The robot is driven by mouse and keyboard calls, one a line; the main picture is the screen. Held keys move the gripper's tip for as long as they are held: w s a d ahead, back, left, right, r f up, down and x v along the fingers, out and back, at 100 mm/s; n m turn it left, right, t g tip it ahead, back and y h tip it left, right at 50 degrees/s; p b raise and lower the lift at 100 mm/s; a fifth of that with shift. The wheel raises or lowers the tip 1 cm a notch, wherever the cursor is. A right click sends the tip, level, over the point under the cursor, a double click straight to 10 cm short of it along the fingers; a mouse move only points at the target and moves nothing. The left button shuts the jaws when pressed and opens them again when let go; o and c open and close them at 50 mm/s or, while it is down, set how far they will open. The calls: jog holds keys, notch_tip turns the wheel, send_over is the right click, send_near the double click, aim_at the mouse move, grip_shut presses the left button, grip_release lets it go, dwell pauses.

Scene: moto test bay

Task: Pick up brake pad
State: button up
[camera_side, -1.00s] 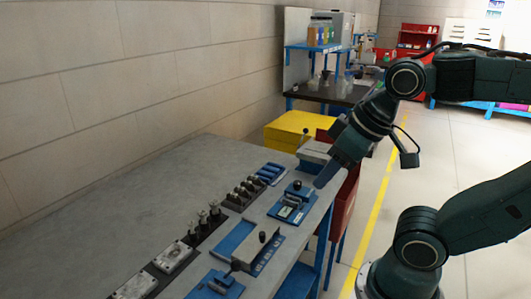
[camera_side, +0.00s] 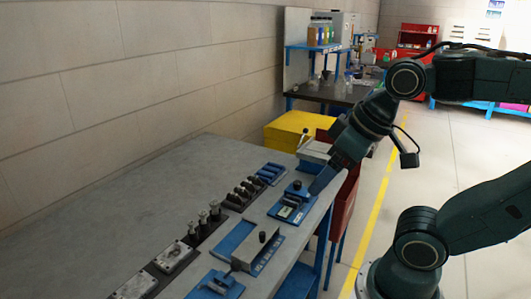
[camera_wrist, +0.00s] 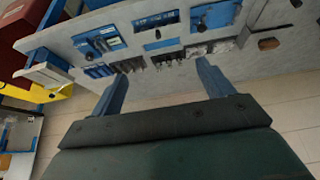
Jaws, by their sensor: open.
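My gripper (camera_side: 320,184) is at the right edge of the grey workbench (camera_side: 110,205), angled down to the left, beside the farthest blue fixture (camera_side: 293,203). In the wrist view its two blue fingers are spread wide with nothing between them (camera_wrist: 162,70). No part can be named as the brake pad with certainty. Candidates are the small blue pieces (camera_side: 271,173) in the parts row, also in the wrist view (camera_wrist: 98,71), and a dark brown piece (camera_wrist: 268,43) at the right in the wrist view. The gripper touches none of these.
The parts row also holds dark cylinders (camera_side: 241,193), upright metal parts (camera_side: 207,218) and flat metal plates (camera_side: 174,256). More blue fixtures (camera_side: 247,246) with black knobs line the front edge. A grey vise-like block (camera_side: 315,151) stands at the far end. The bench's left side is clear.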

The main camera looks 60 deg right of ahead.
jog(key=w+d+r+m+g+y, duration=0.15)
jog(key=w+m, duration=0.35)
jog(key=w, duration=0.6)
jog(key=w+d+r+m+g+y, duration=0.15)
jog(key=w+m, duration=0.25)
jog(key=w, duration=0.6)
jog(key=w+d+f+m+g+y, duration=0.1)
jog(key=w+d+f+m+g, duration=0.1)
jog(key=w+d+f+m, duration=0.7)
jog(key=w+d+f, duration=0.2)
jog(key=d+f, duration=0.4)
jog(key=shift+w+d+g+y, duration=0.2)
jog(key=shift+d+g+y, duration=0.1)
jog(key=shift+d, duration=0.05)
jog(key=shift+a+f, duration=0.1)
jog(key=shift+f, duration=0.15)
